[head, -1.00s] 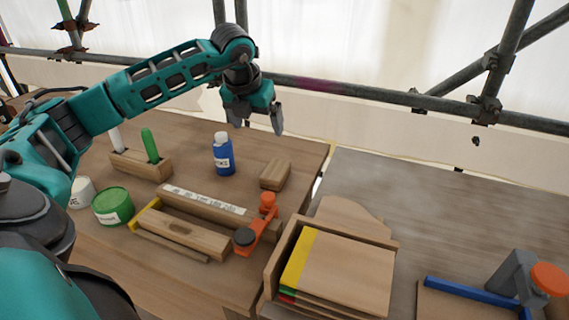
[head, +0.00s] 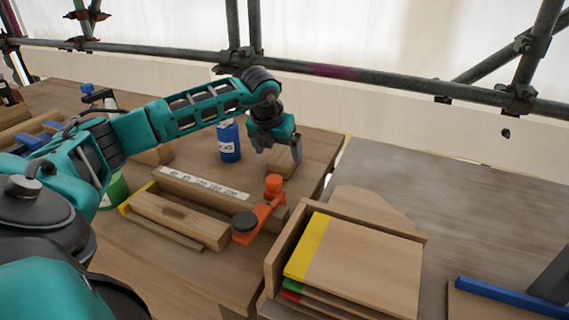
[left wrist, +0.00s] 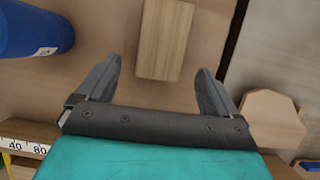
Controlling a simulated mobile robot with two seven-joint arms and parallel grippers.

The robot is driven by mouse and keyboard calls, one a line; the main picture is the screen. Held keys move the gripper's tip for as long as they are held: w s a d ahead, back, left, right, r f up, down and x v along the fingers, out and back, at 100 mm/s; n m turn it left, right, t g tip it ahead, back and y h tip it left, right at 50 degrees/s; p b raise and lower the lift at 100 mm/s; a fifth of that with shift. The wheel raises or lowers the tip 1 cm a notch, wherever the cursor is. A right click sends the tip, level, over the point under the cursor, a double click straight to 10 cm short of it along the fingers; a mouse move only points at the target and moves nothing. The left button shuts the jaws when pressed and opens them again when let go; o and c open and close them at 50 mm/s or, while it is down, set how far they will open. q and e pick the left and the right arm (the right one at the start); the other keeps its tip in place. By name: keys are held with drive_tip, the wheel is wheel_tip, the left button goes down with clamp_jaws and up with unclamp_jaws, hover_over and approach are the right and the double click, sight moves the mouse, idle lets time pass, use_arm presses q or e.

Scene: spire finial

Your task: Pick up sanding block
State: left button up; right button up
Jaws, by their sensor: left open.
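The sanding block (head: 283,165) is a small tan wooden block on the brown workbench. In the head view it sits partly hidden behind my left gripper (head: 280,150). In the left wrist view the block (left wrist: 165,38) lies between the lines of the two open fingers (left wrist: 158,92), its near end just ahead of the gap between the fingertips. The gripper is open and empty, above the bench; I cannot tell its exact height over the block. My right gripper is not in view.
A blue bottle (head: 229,143) stands just left of the block; it shows in the left wrist view (left wrist: 38,25). An orange clamp (head: 258,214) and wooden pieces (head: 180,219) lie nearer. A wooden box of sheets (head: 283,240) stands at the right. Steel scaffold pipes (head: 400,84) run behind.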

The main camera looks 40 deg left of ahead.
sight(282, 158)
use_arm(q)
drive_tip(key=x, duration=0.6)
drive_tip(key=shift+w+r, duration=0.15)
drive_tip(key=shift+w, duration=0.1)
drive_tip(key=c, duration=1.1)
drive_tip(key=shift+r, duration=0.15)
wheel_tip(282, 158, up, 20)
drive_tip(key=shift+f+p, duration=0.1)
drive_tip(key=shift+p, duration=0.95)
